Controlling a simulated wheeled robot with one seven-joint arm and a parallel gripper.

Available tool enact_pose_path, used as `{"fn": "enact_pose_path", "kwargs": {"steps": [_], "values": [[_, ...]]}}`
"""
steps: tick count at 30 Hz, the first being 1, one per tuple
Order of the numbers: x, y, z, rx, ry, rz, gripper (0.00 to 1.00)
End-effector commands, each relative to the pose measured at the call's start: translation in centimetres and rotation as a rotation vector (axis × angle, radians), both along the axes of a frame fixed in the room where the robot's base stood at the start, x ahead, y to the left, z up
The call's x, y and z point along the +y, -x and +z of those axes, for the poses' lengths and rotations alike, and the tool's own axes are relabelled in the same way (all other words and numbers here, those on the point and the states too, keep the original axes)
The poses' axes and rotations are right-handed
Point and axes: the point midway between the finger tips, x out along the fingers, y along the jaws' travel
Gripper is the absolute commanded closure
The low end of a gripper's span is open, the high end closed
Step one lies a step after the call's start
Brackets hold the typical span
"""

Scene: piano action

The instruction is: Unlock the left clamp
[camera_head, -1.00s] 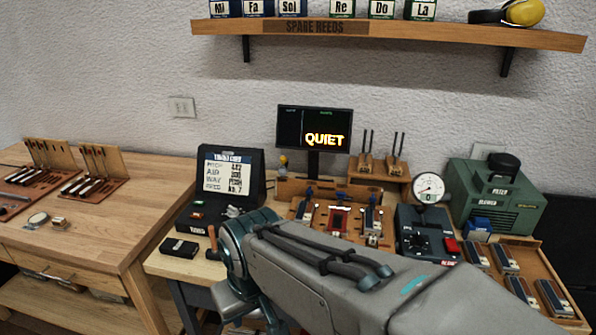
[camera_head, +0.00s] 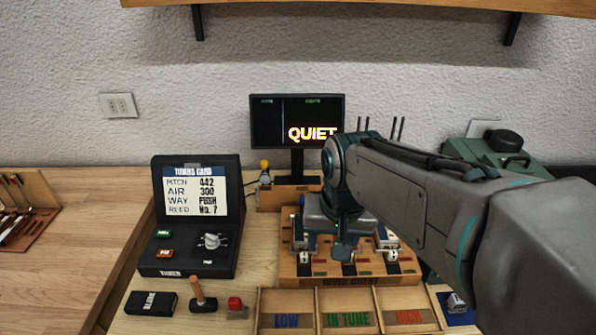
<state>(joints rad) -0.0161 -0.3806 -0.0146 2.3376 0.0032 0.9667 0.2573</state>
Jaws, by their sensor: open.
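The wooden wind chest (camera_head: 350,281) stands on the bench behind the trays. The left clamp (camera_head: 302,243) is a small grey and metal piece at its left end, upright and partly beside my gripper. My gripper (camera_head: 343,250) hangs over the middle of the chest, to the right of the left clamp, pointing down. It is open, seems empty, and hides the middle of the chest. Whether either clamp is locked cannot be made out.
A tuning card box (camera_head: 195,225) stands at left. A monitor (camera_head: 297,122) reading QUIET is behind the chest. Trays marked LOW (camera_head: 287,321), IN TUNE and HIGH lie in front. My arm covers the right side.

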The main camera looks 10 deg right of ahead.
Motion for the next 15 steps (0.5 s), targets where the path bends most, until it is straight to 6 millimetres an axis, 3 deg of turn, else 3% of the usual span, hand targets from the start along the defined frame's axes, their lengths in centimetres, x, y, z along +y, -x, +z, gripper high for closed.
{"fn": "enact_pose_path", "kwargs": {"steps": [6, 15], "values": [[-0.5, -7.2, 2.7, 0.061, -0.078, -0.381, 0.47], [-0.7, -16.5, 4.1, 0.134, -0.141, -0.899, 0.47]]}}
